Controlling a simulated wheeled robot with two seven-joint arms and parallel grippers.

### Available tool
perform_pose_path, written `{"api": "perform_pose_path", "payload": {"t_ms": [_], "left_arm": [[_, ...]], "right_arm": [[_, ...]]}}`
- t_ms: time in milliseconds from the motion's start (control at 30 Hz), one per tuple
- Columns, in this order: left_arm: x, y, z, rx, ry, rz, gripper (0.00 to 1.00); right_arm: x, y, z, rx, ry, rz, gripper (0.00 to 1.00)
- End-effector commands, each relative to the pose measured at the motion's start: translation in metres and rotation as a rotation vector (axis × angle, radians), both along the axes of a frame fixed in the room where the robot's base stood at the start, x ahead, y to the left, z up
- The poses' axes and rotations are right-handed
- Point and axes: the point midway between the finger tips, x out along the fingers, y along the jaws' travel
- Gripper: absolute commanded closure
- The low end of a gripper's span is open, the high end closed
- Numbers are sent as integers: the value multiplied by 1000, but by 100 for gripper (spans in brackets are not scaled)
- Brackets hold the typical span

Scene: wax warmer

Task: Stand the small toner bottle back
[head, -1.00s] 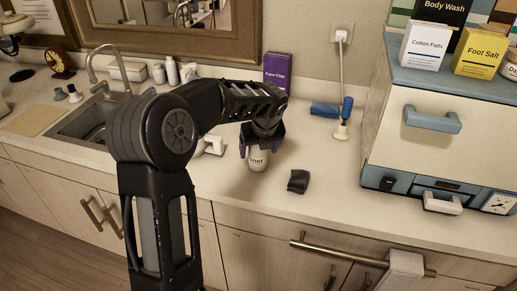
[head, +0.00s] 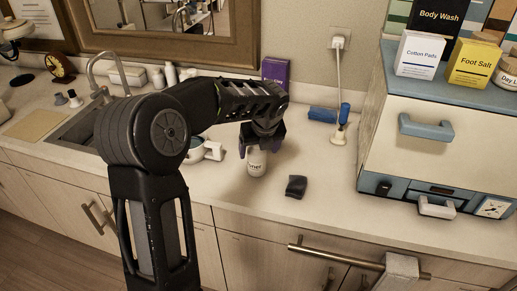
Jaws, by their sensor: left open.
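The small toner bottle (head: 257,163) is white with dark lettering partly readable on its front. It looks upright on the pale counter, in the middle of the head view. My left gripper (head: 262,145) points down from above with its fingers apart at the bottle's upper part. The bottle's top is hidden by the gripper, and I cannot tell whether the fingers touch it. My right gripper is out of view.
A dark small block-like object (head: 296,186) lies right of the bottle. A white mug (head: 212,151) stands left, partly behind my arm. A purple box (head: 275,69) stands behind.

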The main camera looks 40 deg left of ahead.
Motion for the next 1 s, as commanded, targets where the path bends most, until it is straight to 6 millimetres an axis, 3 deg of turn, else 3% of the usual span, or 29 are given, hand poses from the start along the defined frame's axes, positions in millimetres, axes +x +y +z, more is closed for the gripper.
{"api": "perform_pose_path", "payload": {"t_ms": [533,1000], "left_arm": [[-5,-6,21,0,0,0,22],[-6,-7,22,0,0,0,22]], "right_arm": [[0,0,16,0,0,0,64],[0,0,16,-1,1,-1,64]]}}
